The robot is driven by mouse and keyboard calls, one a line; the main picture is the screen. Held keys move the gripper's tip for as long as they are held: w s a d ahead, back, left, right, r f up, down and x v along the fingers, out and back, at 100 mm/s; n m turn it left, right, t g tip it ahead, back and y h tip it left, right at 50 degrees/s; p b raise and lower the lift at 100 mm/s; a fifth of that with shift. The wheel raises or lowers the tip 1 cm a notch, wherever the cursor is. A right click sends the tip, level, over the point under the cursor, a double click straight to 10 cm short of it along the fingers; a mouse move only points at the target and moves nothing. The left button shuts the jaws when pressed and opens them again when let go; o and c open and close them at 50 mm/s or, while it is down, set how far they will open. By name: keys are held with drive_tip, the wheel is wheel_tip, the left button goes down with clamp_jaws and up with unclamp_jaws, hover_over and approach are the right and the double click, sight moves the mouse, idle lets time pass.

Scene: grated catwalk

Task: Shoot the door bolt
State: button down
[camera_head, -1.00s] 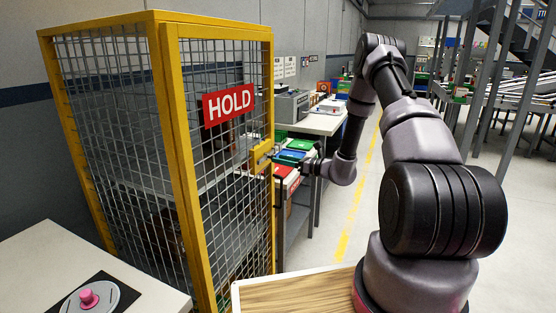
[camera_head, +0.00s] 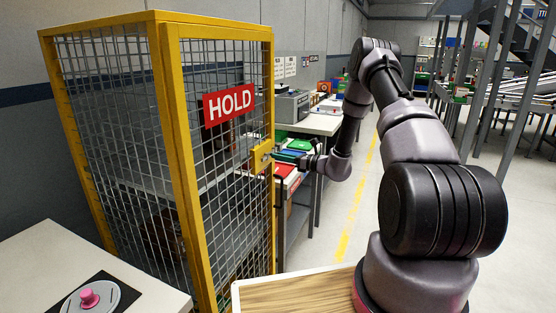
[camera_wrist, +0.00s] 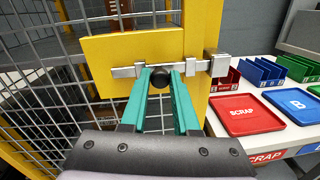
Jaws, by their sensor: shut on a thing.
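The yellow mesh cage door, with a red HOLD sign (camera_head: 229,104), stands closed against its post. In the wrist view, the silver door bolt (camera_wrist: 126,72) lies level across the yellow door plate (camera_wrist: 104,52). Its bar crosses the gap between door and post and reaches the silver keeper (camera_wrist: 220,65) on the post; how deep it sits inside is hidden. My gripper (camera_wrist: 161,79) is shut on the bolt's round black knob (camera_wrist: 160,74), with a teal finger on each side. In the head view, my gripper (camera_head: 276,160) is small beside the yellow plate (camera_head: 262,157).
A bench with a red SCRAP tray (camera_wrist: 247,114), a blue tray (camera_wrist: 300,104) and small bins stands right of the post. A white table with a pink-knobbed dial (camera_head: 88,298) is at the front left. Open floor lies right of the bench.

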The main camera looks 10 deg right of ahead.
drive_tip(key=shift+w+d, duration=0.45)
drive_tip(key=shift+w, duration=0.05)
drive_tip(key=c, duration=0.7)
unclamp_jaws()
drive_tip(key=shift+w, duration=0.1)
drive_tip(key=shift+o, duration=0.2)
drive_tip(key=v, duration=1.1)
